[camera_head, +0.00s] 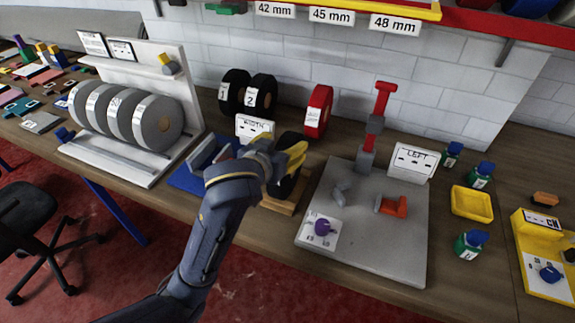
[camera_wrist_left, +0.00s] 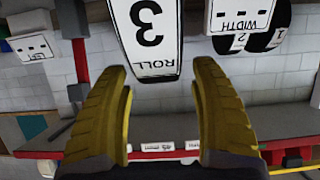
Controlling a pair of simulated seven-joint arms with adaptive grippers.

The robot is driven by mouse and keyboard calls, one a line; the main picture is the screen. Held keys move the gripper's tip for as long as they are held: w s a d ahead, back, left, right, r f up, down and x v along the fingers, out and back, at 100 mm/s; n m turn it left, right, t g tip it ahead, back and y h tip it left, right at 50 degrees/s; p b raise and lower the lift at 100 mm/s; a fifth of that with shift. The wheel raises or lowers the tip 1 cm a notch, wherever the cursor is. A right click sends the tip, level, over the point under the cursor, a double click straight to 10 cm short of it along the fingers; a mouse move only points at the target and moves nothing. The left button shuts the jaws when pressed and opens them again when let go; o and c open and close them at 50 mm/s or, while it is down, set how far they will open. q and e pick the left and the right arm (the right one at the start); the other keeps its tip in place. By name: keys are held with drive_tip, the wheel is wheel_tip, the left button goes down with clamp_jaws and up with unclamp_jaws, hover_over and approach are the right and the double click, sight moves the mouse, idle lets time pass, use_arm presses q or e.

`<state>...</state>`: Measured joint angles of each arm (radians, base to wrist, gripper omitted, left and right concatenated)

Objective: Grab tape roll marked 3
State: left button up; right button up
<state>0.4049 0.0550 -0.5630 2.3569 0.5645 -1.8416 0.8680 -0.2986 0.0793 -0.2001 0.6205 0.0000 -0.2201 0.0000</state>
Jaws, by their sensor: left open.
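The tape roll marked 3 (camera_wrist_left: 150,35) shows upside down at the top of the left wrist view, a black roll with a white "ROLL 3" label. Its near end reaches the level of my left gripper's fingertips (camera_wrist_left: 160,70), which stand apart on either side with nothing clamped between them. In the head view this black roll (camera_head: 289,184) stands on a wooden block, partly hidden by my left gripper (camera_head: 292,156). The yellow fingers are right above and beside it; contact cannot be told. My right gripper is in neither view.
Black rolls 1 (camera_head: 234,91) and 2 (camera_head: 261,94) and a red roll (camera_head: 318,111) stand behind. A WIDTH sign (camera_head: 254,128) is close behind the gripper. A grey board (camera_head: 375,235) with a red post (camera_head: 382,100) lies right; a white rack (camera_head: 120,165) stands left.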

use_arm(q)
drive_tip(key=shift+x, duration=1.4)
clamp_jaws()
